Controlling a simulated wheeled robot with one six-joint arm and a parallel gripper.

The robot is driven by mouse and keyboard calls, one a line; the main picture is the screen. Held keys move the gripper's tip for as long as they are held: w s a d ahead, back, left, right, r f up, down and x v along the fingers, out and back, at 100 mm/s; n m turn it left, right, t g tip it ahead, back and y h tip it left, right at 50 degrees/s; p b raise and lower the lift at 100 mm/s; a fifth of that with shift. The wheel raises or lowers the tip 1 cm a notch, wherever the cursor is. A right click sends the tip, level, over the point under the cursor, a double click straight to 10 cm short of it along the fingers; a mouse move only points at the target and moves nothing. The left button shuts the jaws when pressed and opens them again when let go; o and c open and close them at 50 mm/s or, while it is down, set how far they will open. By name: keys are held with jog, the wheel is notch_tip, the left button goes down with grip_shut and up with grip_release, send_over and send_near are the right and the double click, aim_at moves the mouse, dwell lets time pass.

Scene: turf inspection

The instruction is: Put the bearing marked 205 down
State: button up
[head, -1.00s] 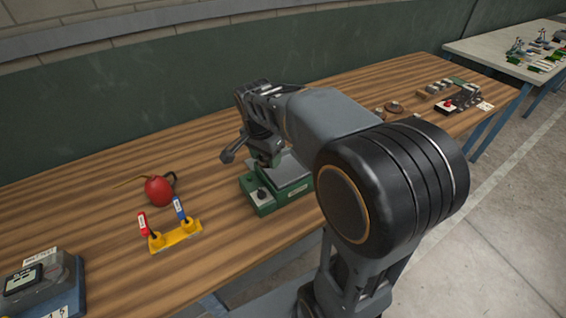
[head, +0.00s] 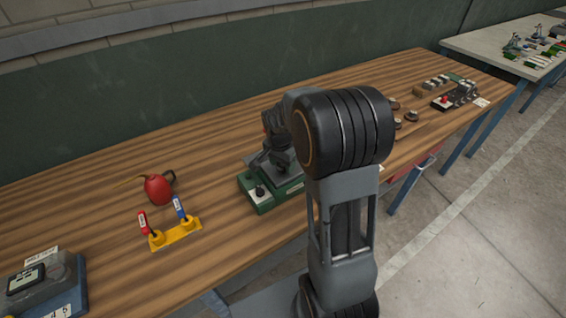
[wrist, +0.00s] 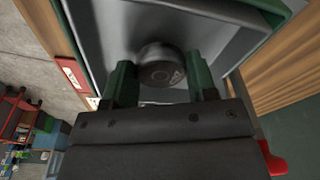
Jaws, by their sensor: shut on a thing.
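A dark round bearing (wrist: 160,66) sits between the green fingertips of my gripper (wrist: 162,84) in the wrist view. The gripper is shut on it. A small pale mark shows on its face, too small to read. Behind it is the grey tray-like top (wrist: 112,25) of a green device. In the head view my gripper (head: 277,166) is low over this green bench device (head: 262,201), partly hidden by my arm. I cannot tell whether the bearing touches the grey top.
A red oil can (head: 158,189) and a yellow stand (head: 176,234) with red and blue handled tools are left of the device. A grey-and-blue instrument (head: 45,290) is at the near left. Small round parts (head: 411,116) lie to the right.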

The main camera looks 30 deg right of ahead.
aim_at(279, 168)
jog(key=shift+f, duration=0.1)
jog(key=shift+f, duration=0.15)
jog(key=o, duration=1)
notch_tip(279, 168, up, 12)
jog(key=s+a, duration=0.1)
jog(key=a, duration=0.1)
jog(key=shift+s+a+f+n+t+y, duration=0.2)
jog(key=shift+s+a+n+t, duration=0.35)
jog(key=shift+s+a+n, duration=1.2)
jog(key=shift+s+a+f+n+t+y, duration=0.2)
jog(key=shift+s+a+n+t, duration=0.4)
jog(key=shift+s+n, duration=2.2)
jog(key=shift+s+a+f+n+t+y, duration=0.2)
jog(key=shift+s+a+n+t, duration=0.25)
jog(key=shift+s+a+n, duration=1.75)
